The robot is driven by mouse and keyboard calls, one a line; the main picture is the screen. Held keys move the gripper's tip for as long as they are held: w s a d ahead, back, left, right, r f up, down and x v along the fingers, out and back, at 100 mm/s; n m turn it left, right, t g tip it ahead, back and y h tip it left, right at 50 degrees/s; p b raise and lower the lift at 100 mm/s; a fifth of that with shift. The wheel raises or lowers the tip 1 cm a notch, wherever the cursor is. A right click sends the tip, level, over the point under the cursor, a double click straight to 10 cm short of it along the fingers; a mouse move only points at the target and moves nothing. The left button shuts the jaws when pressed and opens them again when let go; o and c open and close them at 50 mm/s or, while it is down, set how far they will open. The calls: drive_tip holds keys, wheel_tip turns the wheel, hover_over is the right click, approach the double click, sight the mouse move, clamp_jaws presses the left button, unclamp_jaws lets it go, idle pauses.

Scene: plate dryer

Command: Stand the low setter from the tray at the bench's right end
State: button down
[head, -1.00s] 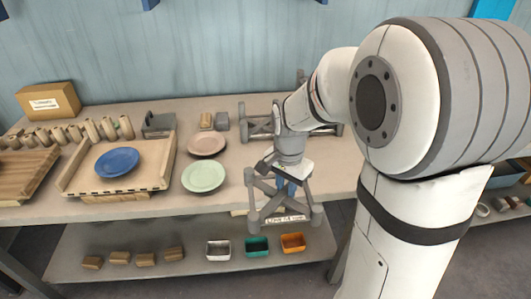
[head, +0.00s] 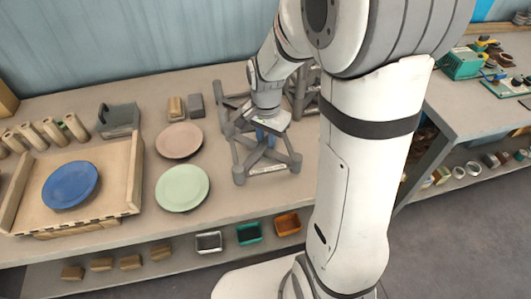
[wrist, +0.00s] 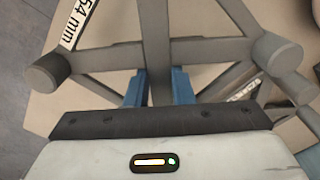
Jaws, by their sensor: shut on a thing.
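My gripper (head: 265,138) is shut on a grey setter (head: 287,163), an open frame of crossed bars with round feet and a white label. It is over the bench, right of the green plate; I cannot tell whether its feet touch the top. In the wrist view my gripper's blue fingers (wrist: 160,90) close around a bar of the setter (wrist: 210,50), whose label ends in "4 mm". Another grey frame (head: 232,103) is behind it on the bench, and a further grey frame (head: 302,88) is partly hidden by my arm.
A green plate (head: 182,188) and a pink plate (head: 179,141) lie left of the setter. A wooden tray (head: 125,180) holds a blue plate (head: 70,185). Small bins (head: 249,233) are on the lower shelf. A second bench (head: 470,105) stands at the right, past a gap.

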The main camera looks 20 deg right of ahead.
sight(265, 162)
drive_tip(key=shift+a+f, duration=0.15)
drive_tip(key=shift+f, duration=1.35)
drive_tip(key=shift+a+f, duration=0.1)
drive_tip(key=shift+f, duration=1.35)
drive_tip(key=shift+f, duration=0.2)
drive_tip(key=c, duration=1.3)
unclamp_jaws()
drive_tip(key=shift+o, duration=0.2)
drive_tip(key=shift+r, duration=0.1)
